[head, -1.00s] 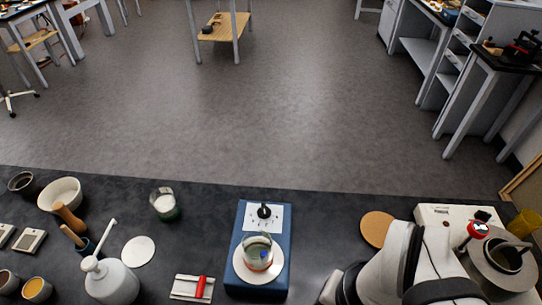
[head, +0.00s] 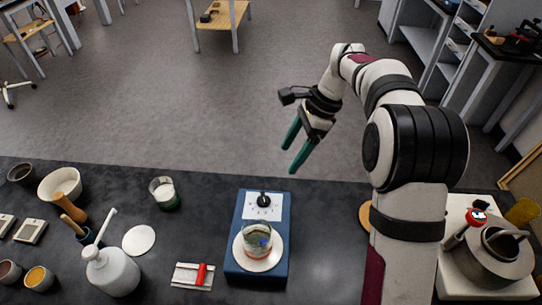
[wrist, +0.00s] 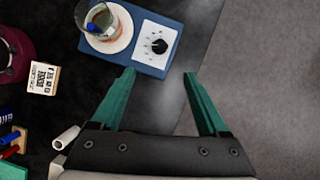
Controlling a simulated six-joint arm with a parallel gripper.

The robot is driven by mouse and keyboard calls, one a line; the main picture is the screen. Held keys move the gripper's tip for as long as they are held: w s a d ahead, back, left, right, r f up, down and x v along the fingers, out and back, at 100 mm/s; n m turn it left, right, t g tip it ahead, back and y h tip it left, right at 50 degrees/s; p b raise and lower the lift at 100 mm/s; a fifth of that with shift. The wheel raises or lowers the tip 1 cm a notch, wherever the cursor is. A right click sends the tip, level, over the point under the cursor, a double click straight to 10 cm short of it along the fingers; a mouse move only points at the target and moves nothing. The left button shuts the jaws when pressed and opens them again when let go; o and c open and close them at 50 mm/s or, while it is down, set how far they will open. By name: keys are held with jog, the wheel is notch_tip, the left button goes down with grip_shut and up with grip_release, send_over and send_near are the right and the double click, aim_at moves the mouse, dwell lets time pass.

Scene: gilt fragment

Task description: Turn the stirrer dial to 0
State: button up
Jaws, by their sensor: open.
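The blue stirrer (head: 240,270) stands on the dark bench, with a white dial panel at its far end. The black dial (head: 263,199) sits on that panel; it also shows in the wrist view (wrist: 158,46), with marks around it too small to read. A glass beaker (head: 257,240) with orange and blue in it stands on the stirrer's round white plate (head: 258,264). My gripper (head: 292,159) has green fingers, spread open and empty, raised beyond the bench's far edge. In the wrist view my gripper (wrist: 158,73) has the dial ahead between its fingertips, apart from them.
A small beaker (head: 164,194) and a white disc (head: 139,240) lie left of the stirrer. A white squeeze bottle (head: 111,270) and a red-and-white item (head: 193,275) stand nearer. A metal pot (head: 500,250) stands at right. The bench right of the stirrer is partly clear.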

aim_at(265, 196)
jog(key=x, duration=1.5)
jog(key=shift+f, duration=0.2)
grip_shut()
